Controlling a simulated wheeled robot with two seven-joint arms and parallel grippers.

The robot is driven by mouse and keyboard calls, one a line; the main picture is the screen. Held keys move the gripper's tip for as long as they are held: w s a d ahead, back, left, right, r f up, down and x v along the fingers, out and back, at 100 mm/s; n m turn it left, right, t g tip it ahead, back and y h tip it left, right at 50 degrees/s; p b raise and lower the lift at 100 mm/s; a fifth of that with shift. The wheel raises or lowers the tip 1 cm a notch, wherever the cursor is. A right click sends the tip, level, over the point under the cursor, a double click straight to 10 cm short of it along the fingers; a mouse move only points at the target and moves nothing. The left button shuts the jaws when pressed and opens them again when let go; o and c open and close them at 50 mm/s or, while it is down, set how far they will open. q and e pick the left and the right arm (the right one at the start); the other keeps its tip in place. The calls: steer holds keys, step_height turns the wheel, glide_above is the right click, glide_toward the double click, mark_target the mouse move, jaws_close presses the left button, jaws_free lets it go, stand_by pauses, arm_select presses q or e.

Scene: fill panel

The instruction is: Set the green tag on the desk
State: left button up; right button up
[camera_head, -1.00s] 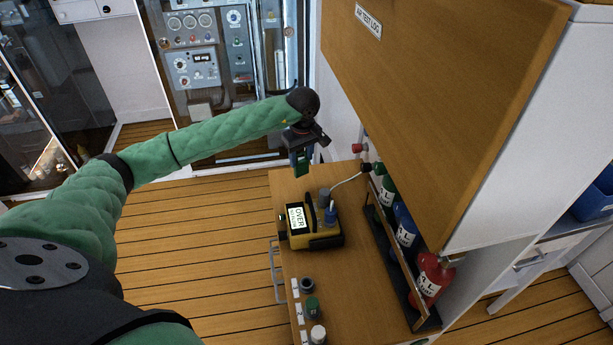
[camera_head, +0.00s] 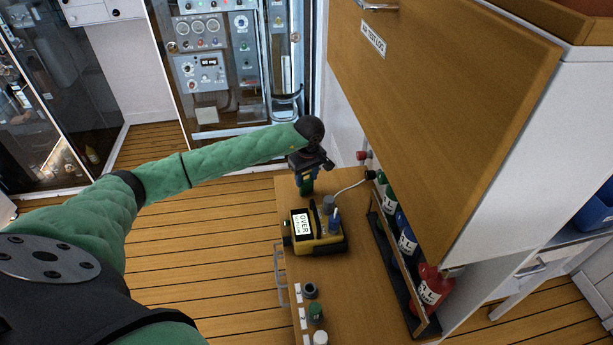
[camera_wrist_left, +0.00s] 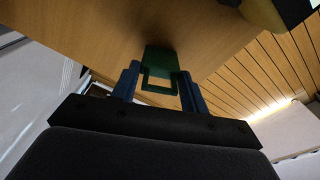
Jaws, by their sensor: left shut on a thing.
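The green tag (camera_wrist_left: 160,66) is in the left wrist view, a flat plate with a square loop at its near end. My left gripper (camera_wrist_left: 160,86) is shut on the loop end, with a blue finger on each side. In the head view the left gripper (camera_head: 305,184) points down over the far end of the wooden desk (camera_head: 375,299), and the green tag (camera_head: 306,187) shows at its tips. The tag is very close to the desk top; I cannot tell whether it touches. My right gripper is not in view.
A yellow and black tester (camera_head: 317,246) stands just nearer on the desk, with a hose to the back. A rack of green, blue and red bottles (camera_head: 407,240) lines the right side. A wooden cabinet panel (camera_head: 450,110) overhangs it. Caps (camera_head: 316,312) stand near the front left.

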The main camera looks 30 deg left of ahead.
arm_select(q)
steer(key=shift+f, duration=0.1)
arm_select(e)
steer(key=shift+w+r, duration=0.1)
arm_select(q)
steer(key=o, duration=0.9)
steer(key=shift+o, duration=0.3)
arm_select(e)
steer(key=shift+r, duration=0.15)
arm_select(q)
steer(key=shift+r, duration=0.4)
steer(key=shift+r+b, duration=0.45)
steer(key=shift+r, duration=0.05)
step_height(320, 180, up, 10)
steer(key=b, duration=0.4)
steer(key=shift+s+d+r, duration=0.2)
steer(key=shift+d, duration=0.15)
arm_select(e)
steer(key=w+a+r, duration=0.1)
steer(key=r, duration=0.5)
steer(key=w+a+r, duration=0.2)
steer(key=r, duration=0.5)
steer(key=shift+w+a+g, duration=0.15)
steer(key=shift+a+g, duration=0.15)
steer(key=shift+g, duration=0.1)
